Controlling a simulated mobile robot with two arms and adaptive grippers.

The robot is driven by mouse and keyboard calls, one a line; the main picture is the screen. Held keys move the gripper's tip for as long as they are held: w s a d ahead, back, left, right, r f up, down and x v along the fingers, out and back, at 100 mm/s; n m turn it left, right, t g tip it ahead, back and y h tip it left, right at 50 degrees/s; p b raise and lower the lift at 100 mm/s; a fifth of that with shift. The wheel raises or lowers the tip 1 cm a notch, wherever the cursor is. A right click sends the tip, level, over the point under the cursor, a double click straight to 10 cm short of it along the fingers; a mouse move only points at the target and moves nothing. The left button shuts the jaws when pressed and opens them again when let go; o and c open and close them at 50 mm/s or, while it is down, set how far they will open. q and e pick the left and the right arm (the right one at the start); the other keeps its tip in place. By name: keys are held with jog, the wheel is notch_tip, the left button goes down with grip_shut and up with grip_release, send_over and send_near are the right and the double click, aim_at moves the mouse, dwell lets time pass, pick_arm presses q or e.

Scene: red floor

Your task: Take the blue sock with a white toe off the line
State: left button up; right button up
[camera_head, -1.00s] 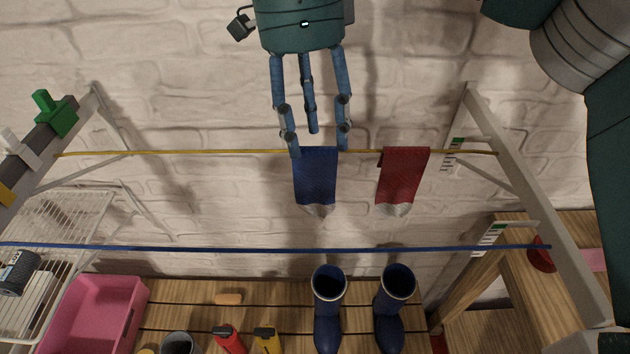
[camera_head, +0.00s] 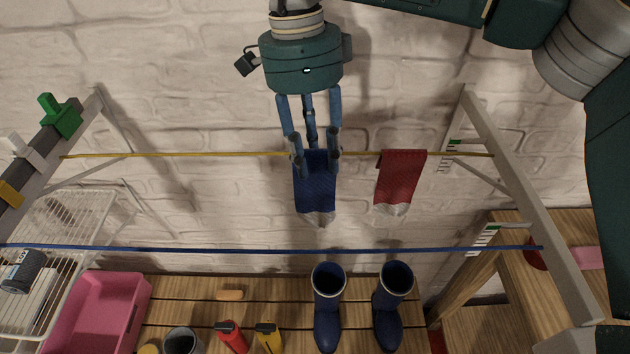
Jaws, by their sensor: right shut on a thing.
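The blue sock with a white toe (camera_head: 315,192) hangs over the yellow line (camera_head: 220,155), toe down, in the middle of the head view. My right gripper (camera_head: 315,168) comes down from the top, its fingers around the upper part of the sock at the line. It is shut on the sock, and the fingers hide part of its top edge. A red sock with a white toe (camera_head: 400,178) hangs on the same line to the right, apart from the gripper. My left gripper is not in view.
A blue line (camera_head: 200,248) runs in front, below the yellow one. Blue boots (camera_head: 328,305), a pink bin (camera_head: 98,310), and red (camera_head: 231,338) and yellow (camera_head: 269,338) bottles stand on wooden slats beneath. Colored pegs (camera_head: 60,116) sit on the left rail.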

jog(key=shift+r, duration=0.45)
jog(key=r+b, duration=0.1)
jog(key=r, duration=0.2)
jog(key=a+r+b, duration=0.1)
jog(key=r, duration=0.1)
jog(key=shift+s+r+b, duration=0.35)
grip_shut()
jog(key=s+a+b, duration=0.1)
jog(key=s+a, duration=0.4)
jog(key=a, duration=0.7)
jog(key=shift+r+b, duration=0.2)
jog(key=shift+b, duration=0.15)
notch_tip(320, 180, up, 6)
jog(key=p, duration=0.8)
jog(key=shift+r, duration=0.35)
